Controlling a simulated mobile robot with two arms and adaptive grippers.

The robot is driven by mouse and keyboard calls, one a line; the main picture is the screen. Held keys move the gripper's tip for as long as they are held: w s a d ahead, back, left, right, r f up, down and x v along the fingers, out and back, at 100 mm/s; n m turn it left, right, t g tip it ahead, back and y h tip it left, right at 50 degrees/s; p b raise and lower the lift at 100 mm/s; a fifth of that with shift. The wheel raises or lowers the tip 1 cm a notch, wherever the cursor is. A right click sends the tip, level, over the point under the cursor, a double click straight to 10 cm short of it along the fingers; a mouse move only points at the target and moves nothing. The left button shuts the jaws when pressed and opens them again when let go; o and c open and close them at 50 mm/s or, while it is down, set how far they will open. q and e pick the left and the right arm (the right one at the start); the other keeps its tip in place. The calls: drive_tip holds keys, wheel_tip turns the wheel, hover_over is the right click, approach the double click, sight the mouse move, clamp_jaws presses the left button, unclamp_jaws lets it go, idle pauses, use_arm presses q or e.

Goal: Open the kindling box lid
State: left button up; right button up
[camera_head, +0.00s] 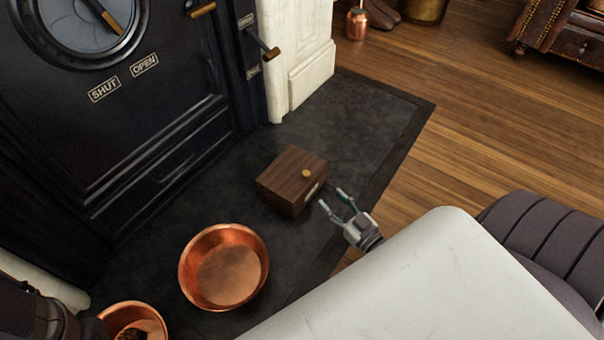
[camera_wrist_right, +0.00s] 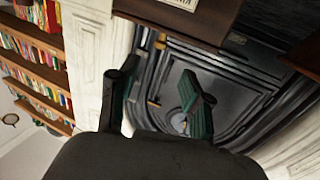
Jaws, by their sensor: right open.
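The kindling box (camera_head: 283,186) is a small dark brown wooden box on the dark stone hearth, in the middle of the head view. Its lid (camera_head: 296,160) lies shut on top, with a round brass knob (camera_head: 306,174) near the right edge. A pale label (camera_head: 313,190) is on its right face. My right gripper (camera_head: 332,198) is open and empty, just right of the box, with its fingertips pointing at the labelled face and a small gap between. In the right wrist view its fingers (camera_wrist_right: 160,92) are spread apart. My left gripper does not show.
A wide copper pan (camera_head: 224,268) stands left of the box, with a smaller copper vessel (camera_head: 135,318) at the lower left. The black stove (camera_head: 150,110) rises behind. A pale rounded surface (camera_head: 430,280) fills the lower right. Bare hearth (camera_head: 345,120) lies beyond the box.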

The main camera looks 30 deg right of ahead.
sight(309, 176)
drive_tip(key=w+b, duration=0.2)
drive_tip(key=w, duration=0.1)
drive_tip(key=w+b, duration=0.2)
drive_tip(key=w, duration=0.2)
drive_tip(key=w+b, duration=0.2)
drive_tip(key=w, duration=0.2)
drive_tip(key=shift+a+f, duration=0.15)
drive_tip(key=shift+a, duration=0.25)
drive_tip(key=shift+w+a, duration=0.1)
drive_tip(key=shift+w, duration=0.45)
clamp_jaws()
